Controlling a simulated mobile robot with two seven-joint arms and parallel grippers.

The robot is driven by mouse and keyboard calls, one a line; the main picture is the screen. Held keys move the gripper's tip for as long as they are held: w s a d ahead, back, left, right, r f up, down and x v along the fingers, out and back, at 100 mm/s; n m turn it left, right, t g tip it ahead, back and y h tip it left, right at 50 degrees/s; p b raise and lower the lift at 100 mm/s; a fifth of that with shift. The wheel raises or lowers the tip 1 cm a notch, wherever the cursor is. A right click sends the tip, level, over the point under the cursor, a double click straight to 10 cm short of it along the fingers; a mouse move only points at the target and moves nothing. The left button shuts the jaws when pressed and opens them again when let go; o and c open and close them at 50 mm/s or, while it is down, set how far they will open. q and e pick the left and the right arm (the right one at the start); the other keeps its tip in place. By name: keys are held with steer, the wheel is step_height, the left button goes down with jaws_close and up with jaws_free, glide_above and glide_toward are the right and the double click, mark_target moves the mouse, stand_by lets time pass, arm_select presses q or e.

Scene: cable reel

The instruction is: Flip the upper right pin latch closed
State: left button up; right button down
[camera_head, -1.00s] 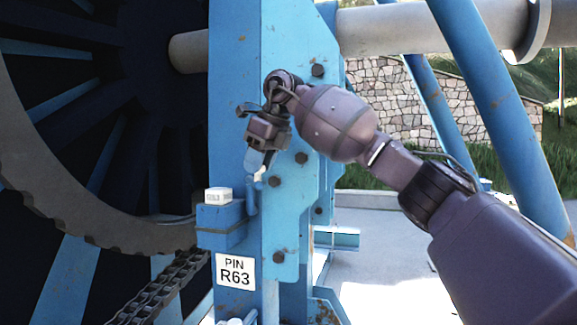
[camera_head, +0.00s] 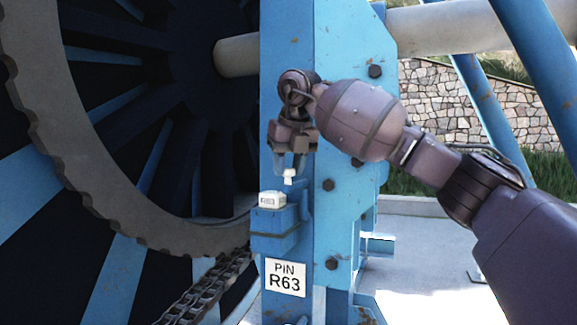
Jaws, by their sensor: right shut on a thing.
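My right gripper (camera_head: 290,163) is in front of the blue upright post, pointing down, with its fingers shut. A small white piece (camera_head: 289,177) sits at its fingertips; it looks like the end of the pin latch, and the rest of the latch is mostly hidden by the gripper. Just below and to the left, a white block (camera_head: 272,199) sits on top of a blue box (camera_head: 274,232) fixed to the post. A gap shows between the white piece and this block. A short blue bar (camera_head: 304,202) stands beside the box. My left gripper is not in view.
A sign reading PIN R63 (camera_head: 285,277) is below the box. The large toothed reel wheel (camera_head: 62,150) and a chain (camera_head: 205,292) are at left. The blue post plate (camera_head: 343,120) with bolts is close behind my right arm. Open ground lies at right.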

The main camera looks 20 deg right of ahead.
stand_by(0.4)
steer(key=c, duration=0.8)
jaws_free()
steer(key=shift+w+a, duration=0.1)
steer(key=shift+o, duration=0.2)
steer(key=shift+r, duration=0.1)
steer(key=v, duration=1)
steer(key=shift+s+r, duration=0.25)
